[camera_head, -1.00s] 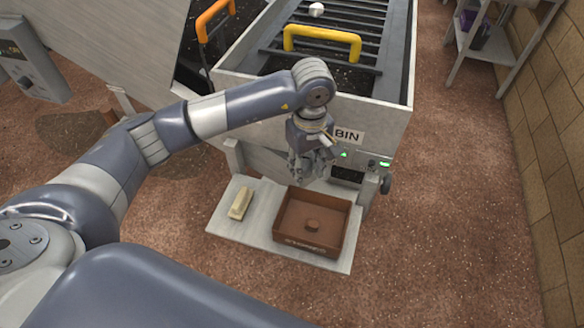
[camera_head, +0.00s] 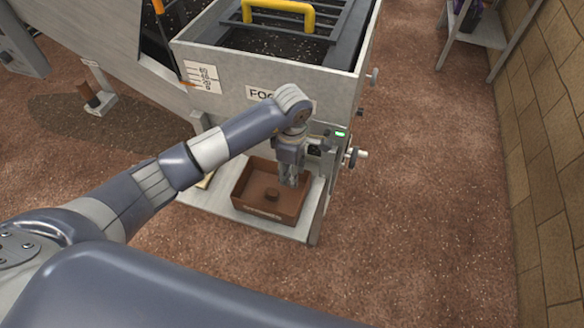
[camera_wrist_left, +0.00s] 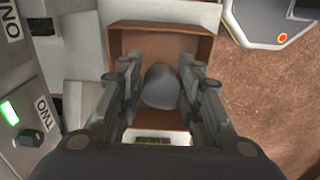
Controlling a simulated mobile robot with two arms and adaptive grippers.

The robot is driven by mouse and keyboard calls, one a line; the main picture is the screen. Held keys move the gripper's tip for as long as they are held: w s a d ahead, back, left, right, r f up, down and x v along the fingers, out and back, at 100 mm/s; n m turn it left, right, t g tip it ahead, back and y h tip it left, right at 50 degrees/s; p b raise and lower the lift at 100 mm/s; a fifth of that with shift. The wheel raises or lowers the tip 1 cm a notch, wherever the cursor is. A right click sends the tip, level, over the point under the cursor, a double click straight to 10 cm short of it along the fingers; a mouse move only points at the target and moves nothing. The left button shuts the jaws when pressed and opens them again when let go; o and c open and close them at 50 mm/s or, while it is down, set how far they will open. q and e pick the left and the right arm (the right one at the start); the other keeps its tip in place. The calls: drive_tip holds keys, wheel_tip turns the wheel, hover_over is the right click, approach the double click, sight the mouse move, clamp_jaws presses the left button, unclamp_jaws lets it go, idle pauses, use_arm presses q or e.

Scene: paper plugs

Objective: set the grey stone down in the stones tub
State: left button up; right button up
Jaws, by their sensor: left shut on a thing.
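My left gripper (camera_head: 289,182) is shut on the grey stone (camera_wrist_left: 161,88), a smooth rounded stone seen between the two fingers in the left wrist view. The stone cannot be made out in the head view. The brown open-topped tub (camera_head: 246,206) stands on a pale shelf, and its lettering is too small to read. The gripper points down over the right part of the tub. The tub also shows behind the stone in the left wrist view (camera_wrist_left: 165,40). A small round brown thing (camera_head: 271,195) lies on the tub's floor. My right gripper is not in view.
The pale shelf (camera_head: 222,208) sits at the foot of a grey machine (camera_head: 265,82) with a yellow handle (camera_head: 279,10). A knob (camera_head: 354,156) sticks out right of the tub. A light block (camera_head: 205,181) is partly hidden behind my arm. Open reddish floor lies to the right.

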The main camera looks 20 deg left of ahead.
use_arm(q)
drive_tip(key=b, duration=0.3)
approach(292, 202)
wheel_tip(292, 202, down, 6)
drive_tip(key=b, duration=0.6)
drive_tip(key=shift+w, duration=0.1)
drive_tip(key=o, duration=1.1)
drive_tip(key=shift+o, duration=0.2)
drive_tip(key=shift+r, duration=0.1)
